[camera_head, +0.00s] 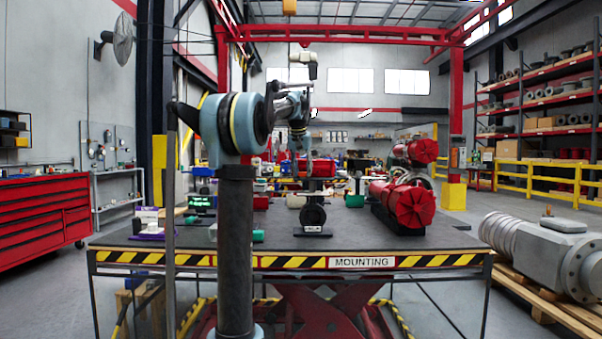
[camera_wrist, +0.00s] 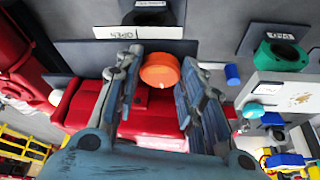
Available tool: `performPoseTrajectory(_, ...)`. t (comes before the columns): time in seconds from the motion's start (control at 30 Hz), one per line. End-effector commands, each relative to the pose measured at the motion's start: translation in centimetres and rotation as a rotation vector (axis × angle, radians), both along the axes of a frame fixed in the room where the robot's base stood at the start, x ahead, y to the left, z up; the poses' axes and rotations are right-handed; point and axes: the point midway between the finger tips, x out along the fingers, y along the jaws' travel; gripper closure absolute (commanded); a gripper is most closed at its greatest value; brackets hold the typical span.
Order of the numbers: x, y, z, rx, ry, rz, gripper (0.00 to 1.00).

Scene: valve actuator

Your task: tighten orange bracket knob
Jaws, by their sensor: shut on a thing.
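The orange bracket knob (camera_wrist: 160,70) shows in the wrist view as a round orange disc, upper middle. My gripper (camera_wrist: 159,62) has its two blue-grey fingers on either side of the knob, shut on it. A red body (camera_wrist: 155,125) lies behind the fingers, partly hidden by them. In the head view, my arm reaches over the worktable, and the knob and fingertips are too small or hidden to make out.
The worktable (camera_head: 362,262) carries a red actuator (camera_head: 408,204) on the right and a dark round valve part (camera_head: 313,215) on a stand.

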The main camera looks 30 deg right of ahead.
Motion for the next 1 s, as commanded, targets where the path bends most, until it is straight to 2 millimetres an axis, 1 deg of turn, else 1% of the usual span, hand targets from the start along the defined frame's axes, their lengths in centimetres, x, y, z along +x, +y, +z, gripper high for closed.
performPoseTrajectory(0.03,0.1,0.2,-0.1,0.004,0.0,-0.009,0.87)
performPoseTrajectory(0.37,0.1,0.2,-0.1,0.004,-0.001,-0.021,0.87)
performPoseTrajectory(0.4,0.1,0.2,-0.1,0.004,-0.001,-0.021,0.61)
performPoseTrajectory(0.47,0.1,0.2,-0.1,0.004,-0.001,-0.021,0.48)
performPoseTrajectory(0.5,0.1,0.2,0.0,0.004,-0.001,-0.021,0.43)
performPoseTrajectory(0.87,0.0,0.1,0.1,0.002,0.0,-0.021,0.43)
performPoseTrajectory(1.0,-0.3,0.5,1.2,0.001,-0.001,-0.021,0.43)
